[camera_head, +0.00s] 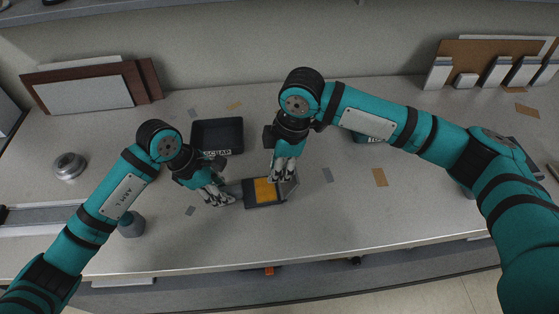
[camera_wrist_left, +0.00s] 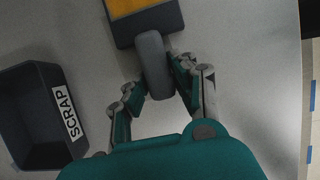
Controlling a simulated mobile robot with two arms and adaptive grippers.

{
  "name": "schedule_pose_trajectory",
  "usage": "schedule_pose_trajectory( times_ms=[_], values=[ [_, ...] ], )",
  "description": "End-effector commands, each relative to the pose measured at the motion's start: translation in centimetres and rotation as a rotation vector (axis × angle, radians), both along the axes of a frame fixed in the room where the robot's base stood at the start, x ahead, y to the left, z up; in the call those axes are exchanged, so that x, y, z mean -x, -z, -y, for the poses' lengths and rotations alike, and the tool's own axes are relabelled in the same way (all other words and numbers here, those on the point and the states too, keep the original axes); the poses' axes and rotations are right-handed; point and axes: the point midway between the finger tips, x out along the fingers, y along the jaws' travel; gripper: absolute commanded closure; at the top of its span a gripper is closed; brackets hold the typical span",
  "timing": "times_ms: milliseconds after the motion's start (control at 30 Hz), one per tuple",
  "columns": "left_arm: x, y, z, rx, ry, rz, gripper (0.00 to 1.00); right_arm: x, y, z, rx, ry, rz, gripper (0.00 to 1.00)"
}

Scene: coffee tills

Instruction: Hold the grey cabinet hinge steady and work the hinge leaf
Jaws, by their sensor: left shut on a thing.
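The grey cabinet hinge (camera_head: 249,197) lies on the counter in the head view, a dark block with an orange panel (camera_head: 265,190) on top. A rounded grey grip sticks out of its left side and shows between my left fingers in the left wrist view (camera_wrist_left: 154,62). My left gripper (camera_head: 228,197) is shut on this grip. A paler grey plate, apparently the hinge leaf (camera_head: 289,188), stands tilted at the block's right end. My right gripper (camera_head: 283,175) points down over the block's right part, close to the leaf. Its fingers overlap the leaf, and I cannot tell whether they touch it.
A dark tray marked SCRAP (camera_head: 217,134) stands behind the hinge and also shows in the left wrist view (camera_wrist_left: 35,115). A grey cone-like object (camera_head: 131,225) and a round metal piece (camera_head: 69,166) stand at left.

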Motion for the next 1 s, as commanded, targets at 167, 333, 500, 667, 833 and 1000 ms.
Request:
schedule_pose_trajectory(
  times_ms=[167,333,500,667,833,1000],
  values=[
    [0.0,0.0,0.0,-0.001,0.000,0.000,1.00,0.0,0.0,0.0,0.000,0.000,0.000,0.94],
    [0.0,0.0,0.0,0.000,0.000,0.000,1.00,0.1,0.1,-0.7,-0.002,-0.001,-0.002,0.93],
    [0.0,0.0,0.0,0.001,0.001,0.000,1.00,0.2,0.3,-1.6,-0.003,-0.001,-0.002,0.93],
    [0.0,0.0,0.1,0.001,0.001,0.000,1.00,0.2,0.3,-1.7,-0.004,-0.001,-0.001,0.94],
    [0.0,0.0,0.1,0.002,0.001,0.001,1.00,0.2,0.3,-1.8,-0.005,-0.001,-0.001,0.67],
    [0.0,0.0,0.1,0.001,0.000,0.000,1.00,0.2,0.3,-1.7,-0.003,0.000,0.000,0.49]
  ],
)
